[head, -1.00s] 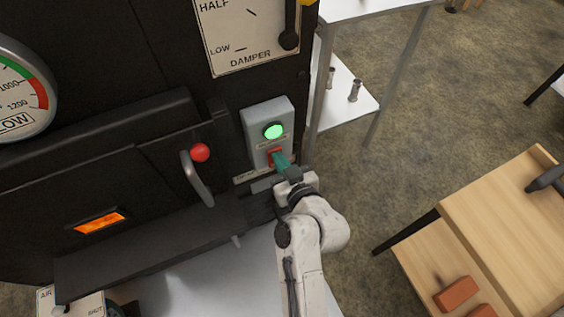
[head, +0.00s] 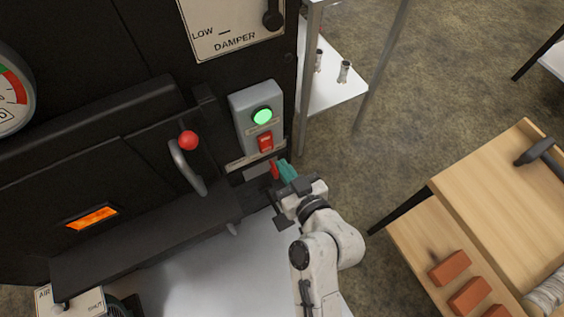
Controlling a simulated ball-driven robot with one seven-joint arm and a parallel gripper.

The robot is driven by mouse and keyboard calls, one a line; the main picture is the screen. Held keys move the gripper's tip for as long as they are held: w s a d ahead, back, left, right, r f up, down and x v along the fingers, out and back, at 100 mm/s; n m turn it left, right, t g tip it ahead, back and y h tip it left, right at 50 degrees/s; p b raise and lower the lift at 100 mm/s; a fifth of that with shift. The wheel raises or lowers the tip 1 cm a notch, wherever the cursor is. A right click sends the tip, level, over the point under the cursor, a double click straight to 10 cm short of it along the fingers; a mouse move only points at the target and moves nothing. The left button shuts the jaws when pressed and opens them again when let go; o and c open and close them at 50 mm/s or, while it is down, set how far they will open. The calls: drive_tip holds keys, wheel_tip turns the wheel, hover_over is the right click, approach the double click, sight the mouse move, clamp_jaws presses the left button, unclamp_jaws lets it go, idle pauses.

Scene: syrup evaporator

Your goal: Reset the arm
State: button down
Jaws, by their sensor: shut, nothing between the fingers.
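My gripper (head: 279,168) is at the lower right of the black evaporator front, with teal and red at its fingers. It is shut and empty. It sits just below and to the right of the grey switch box (head: 243,99), apart from it. The box has a lit green button (head: 262,116) above a red switch (head: 265,143), both in plain view. My arm reaches up from the bottom of the picture, bent at the elbow.
A door handle (head: 187,168) with a red knob (head: 188,140) stands out left of the box. A black ledge (head: 140,232) runs below. A wooden bench (head: 508,215) with bricks (head: 450,268) and a hammer (head: 540,152) is at right. Open floor (head: 430,90) lies behind it.

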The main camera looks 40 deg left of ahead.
idle(0.4)
drive_tip(key=s+d+m+g+h+p, duration=0.1)
drive_tip(key=d+m+h+p, duration=0.65)
drive_tip(key=d, duration=2.15)
drive_tip(key=s+d+r+m+g+h+p, duration=0.2)
drive_tip(key=s+d+m+h, duration=0.1)
drive_tip(key=s+d, duration=0.4)
drive_tip(key=s+d+r+m+g+h+p, duration=0.2)
drive_tip(key=s+d+r+m+h, duration=0.1)
drive_tip(key=s+d, duration=0.4)
drive_tip(key=d, duration=0.3)
drive_tip(key=shift+s+d+h, duration=0.25)
drive_tip(key=shift+s+h, duration=0.05)
drive_tip(key=shift+h, duration=0.05)
drive_tip(key=shift+r, duration=0.1)
